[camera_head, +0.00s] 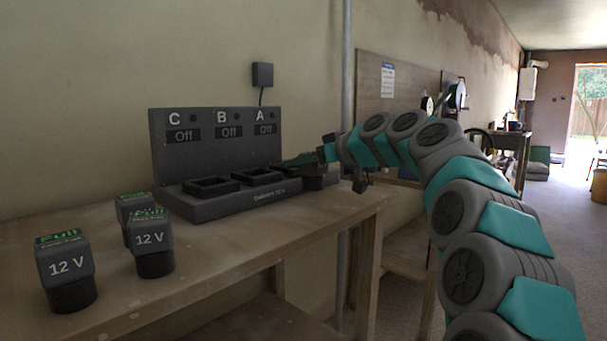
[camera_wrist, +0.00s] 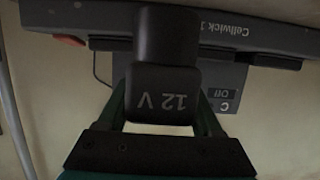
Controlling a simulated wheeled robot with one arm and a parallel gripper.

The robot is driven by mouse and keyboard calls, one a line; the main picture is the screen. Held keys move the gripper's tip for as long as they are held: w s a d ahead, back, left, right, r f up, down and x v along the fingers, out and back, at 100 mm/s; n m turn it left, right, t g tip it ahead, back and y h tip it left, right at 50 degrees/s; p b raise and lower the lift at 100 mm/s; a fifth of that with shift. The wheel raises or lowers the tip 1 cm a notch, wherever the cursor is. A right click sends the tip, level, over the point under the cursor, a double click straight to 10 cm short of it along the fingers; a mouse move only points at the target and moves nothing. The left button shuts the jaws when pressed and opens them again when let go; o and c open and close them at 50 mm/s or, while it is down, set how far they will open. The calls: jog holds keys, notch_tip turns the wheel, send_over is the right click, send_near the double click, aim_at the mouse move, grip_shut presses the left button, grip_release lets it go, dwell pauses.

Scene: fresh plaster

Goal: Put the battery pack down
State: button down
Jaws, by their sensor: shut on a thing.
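A dark grey battery pack marked 12 V (camera_wrist: 162,95) is between the fingers of my gripper (camera_wrist: 162,110) in the wrist view. In the head view my gripper (camera_head: 303,160) is at the right end of the grey charger (camera_head: 230,207), close to bay A. The held pack's dark body (camera_head: 316,180) shows partly below the fingers there. I cannot tell whether it touches the charger or sits in a bay. The charger's panel (camera_head: 215,155) reads Off for C, B and A. The bays toward C and B look empty.
Three other packs stand on the left of the wooden bench (camera_head: 220,245): a front one (camera_head: 66,268), a middle one (camera_head: 151,245) and one behind (camera_head: 126,209). Their tops show green "Full" labels. A vertical pipe (camera_head: 346,80) runs up the wall behind my arm.

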jog(key=shift+f, duration=1.65)
jog(key=shift+f, duration=0.2)
jog(key=shift+c, duration=0.2)
grip_release()
jog(key=shift+r, duration=0.1)
jog(key=shift+r, duration=0.2)
jog(key=b+v, duration=0.1)
jog(key=v, duration=1.1)
